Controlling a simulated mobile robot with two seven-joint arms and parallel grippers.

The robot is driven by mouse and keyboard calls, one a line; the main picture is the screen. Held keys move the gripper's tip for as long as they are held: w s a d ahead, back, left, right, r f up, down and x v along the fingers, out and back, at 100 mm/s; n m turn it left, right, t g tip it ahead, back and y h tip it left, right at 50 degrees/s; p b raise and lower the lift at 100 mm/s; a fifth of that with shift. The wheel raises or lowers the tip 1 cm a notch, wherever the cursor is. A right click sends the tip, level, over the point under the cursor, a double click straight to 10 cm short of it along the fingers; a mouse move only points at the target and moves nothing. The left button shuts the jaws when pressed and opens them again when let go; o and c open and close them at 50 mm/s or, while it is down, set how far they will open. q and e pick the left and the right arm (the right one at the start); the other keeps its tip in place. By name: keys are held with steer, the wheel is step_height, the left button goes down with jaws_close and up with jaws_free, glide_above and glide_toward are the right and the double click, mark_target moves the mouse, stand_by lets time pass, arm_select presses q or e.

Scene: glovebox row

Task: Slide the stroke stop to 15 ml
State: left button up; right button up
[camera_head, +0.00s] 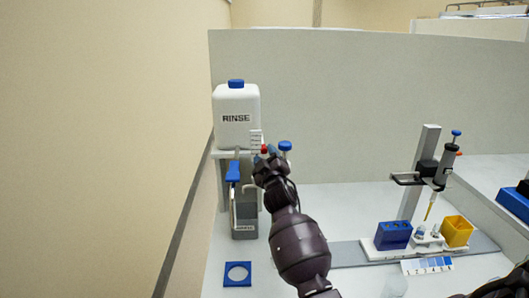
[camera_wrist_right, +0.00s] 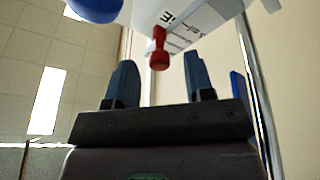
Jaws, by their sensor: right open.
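The stroke stop appears to be the small red knob (camera_wrist_right: 158,47) beside a white printed scale (camera_wrist_right: 190,28) in the wrist view. In the head view the red knob (camera_head: 264,149) shows just below the scale card (camera_head: 256,137), by the rinse dispenser. My right gripper (camera_wrist_right: 158,85) is open, its two blue-grey fingers apart on either side of the knob's line, with the knob just beyond the fingertips. In the head view my right gripper (camera_head: 268,157) partly covers this spot. Scale figures are too small to read. My left gripper is not in view.
The white RINSE bottle (camera_head: 236,105) with a blue cap stands behind on a stand. A blue knob (camera_head: 285,146) is right of the gripper. A pipette stand (camera_head: 411,200), blue rack (camera_head: 393,236) and yellow box (camera_head: 457,231) stand at right. A blue-framed plate (camera_head: 237,274) lies front left.

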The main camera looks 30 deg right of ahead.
steer(key=v, duration=0.8)
steer(key=shift+s, duration=0.15)
